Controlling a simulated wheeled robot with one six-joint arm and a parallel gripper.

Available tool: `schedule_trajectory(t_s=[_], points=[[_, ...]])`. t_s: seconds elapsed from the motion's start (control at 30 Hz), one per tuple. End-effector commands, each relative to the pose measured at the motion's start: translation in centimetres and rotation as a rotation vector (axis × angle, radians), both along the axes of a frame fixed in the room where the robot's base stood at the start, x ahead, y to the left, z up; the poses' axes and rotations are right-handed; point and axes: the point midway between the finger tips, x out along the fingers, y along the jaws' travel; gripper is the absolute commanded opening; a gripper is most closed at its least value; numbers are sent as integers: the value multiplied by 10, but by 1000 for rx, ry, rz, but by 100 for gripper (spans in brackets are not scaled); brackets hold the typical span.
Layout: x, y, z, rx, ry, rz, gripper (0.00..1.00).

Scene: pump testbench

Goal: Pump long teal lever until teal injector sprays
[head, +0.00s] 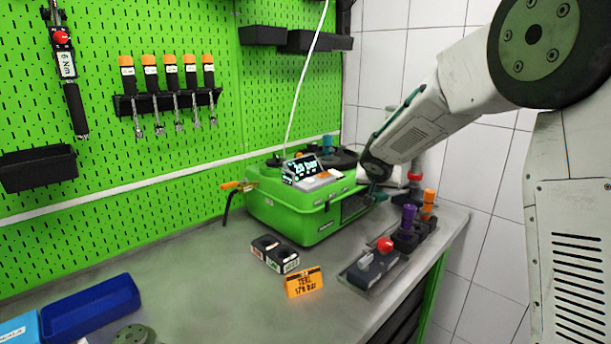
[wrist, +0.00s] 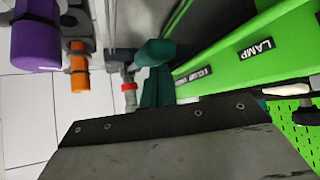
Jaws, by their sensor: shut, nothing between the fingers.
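The green pump tester (head: 300,212) stands on the grey bench with a small lit display (head: 301,168) on top, whose reading ends in "bar". My arm reaches down to the tester's right side. My gripper (head: 376,192) is shut there, low beside the dark front opening. In the wrist view, teal shapes (wrist: 154,52) show ahead of my gripper's dark body; I cannot tell clearly which are my fingers and which the long teal lever. A small teal part (head: 328,141) shows behind the tester; I cannot tell if it is the injector. No spray is visible.
Purple (head: 409,216) and orange (head: 428,203) handled parts stand at the bench's right edge, near a dark block with a red knob (head: 385,244). An orange card (head: 304,282) and a black two-well block (head: 275,253) lie in front. The bench's front middle is clear.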

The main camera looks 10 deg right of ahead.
Motion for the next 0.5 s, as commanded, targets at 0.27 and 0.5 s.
schedule_trajectory(t_s=[0.27, 0.5], points=[[-1, 1, -16, -1, 1, 0, 0], [-2, 2, -30, 0, 2, -1, 0]])
